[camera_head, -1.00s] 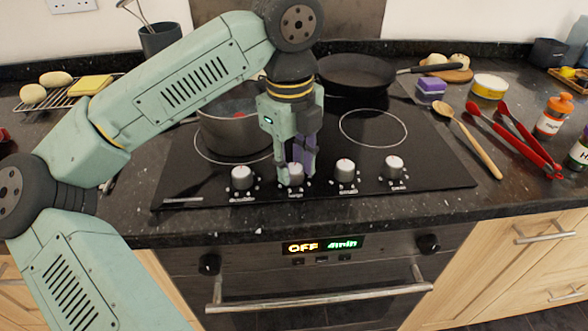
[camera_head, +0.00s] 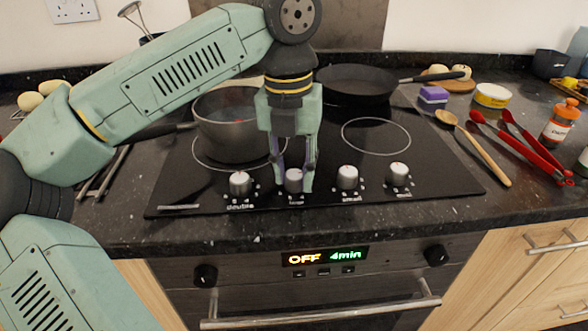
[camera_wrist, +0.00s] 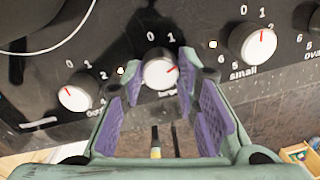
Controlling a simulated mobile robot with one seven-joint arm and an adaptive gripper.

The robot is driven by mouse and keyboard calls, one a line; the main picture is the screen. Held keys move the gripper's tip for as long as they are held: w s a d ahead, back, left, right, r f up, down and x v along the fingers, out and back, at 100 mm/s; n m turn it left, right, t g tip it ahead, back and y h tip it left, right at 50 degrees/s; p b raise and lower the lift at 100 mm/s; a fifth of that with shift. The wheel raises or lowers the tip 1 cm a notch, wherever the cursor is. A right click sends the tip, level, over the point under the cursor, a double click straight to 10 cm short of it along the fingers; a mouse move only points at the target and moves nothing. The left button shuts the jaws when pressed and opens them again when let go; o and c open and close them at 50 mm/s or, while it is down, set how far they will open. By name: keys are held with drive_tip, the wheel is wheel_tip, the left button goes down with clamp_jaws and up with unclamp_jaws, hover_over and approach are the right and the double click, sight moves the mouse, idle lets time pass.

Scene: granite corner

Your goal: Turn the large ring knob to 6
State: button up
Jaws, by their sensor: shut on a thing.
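The large ring knob (camera_head: 294,179) is the second from the left in the front row of white hob knobs. My gripper (camera_head: 294,180) points down over it, with a finger on each side of the knob, shut on it. In the wrist view the same knob (camera_wrist: 160,73) sits between the purple finger pads. Its red mark points right and slightly up, to the right of the 1. The higher numbers of its dial and most of its label are hidden by my fingers.
Close neighbours are the left knob (camera_head: 240,183) and the small ring knob (camera_head: 347,177), with the oval knob (camera_head: 399,174) farther right. A pot (camera_head: 228,135) stands behind my gripper, left of it. A frying pan (camera_head: 352,84) is at the back.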

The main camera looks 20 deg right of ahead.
drive_tip(key=m, duration=0.4)
drive_tip(key=shift+m, duration=0.3)
drive_tip(key=m, duration=0.3)
drive_tip(key=shift+m, duration=0.3)
drive_tip(key=m, duration=0.4)
drive_tip(key=shift+w+m+y, duration=0.1)
drive_tip(key=shift+m+y, duration=0.2)
drive_tip(key=m, duration=0.3)
drive_tip(key=shift+d+m+p, duration=0.1)
drive_tip(key=shift+m+p, duration=0.2)
drive_tip(key=m, duration=0.4)
drive_tip(key=m+p, duration=0.1)
drive_tip(key=m, duration=0.3)
drive_tip(key=shift+y, duration=0.3)
drive_tip(key=m, duration=0.4)
drive_tip(key=shift+m, duration=0.3)
drive_tip(key=m, duration=0.4)
drive_tip(key=shift+d+t+p, duration=0.1)
drive_tip(key=shift+t+p, duration=0.2)
drive_tip(key=shift+p, duration=0.1)
drive_tip(key=shift+m, duration=0.3)
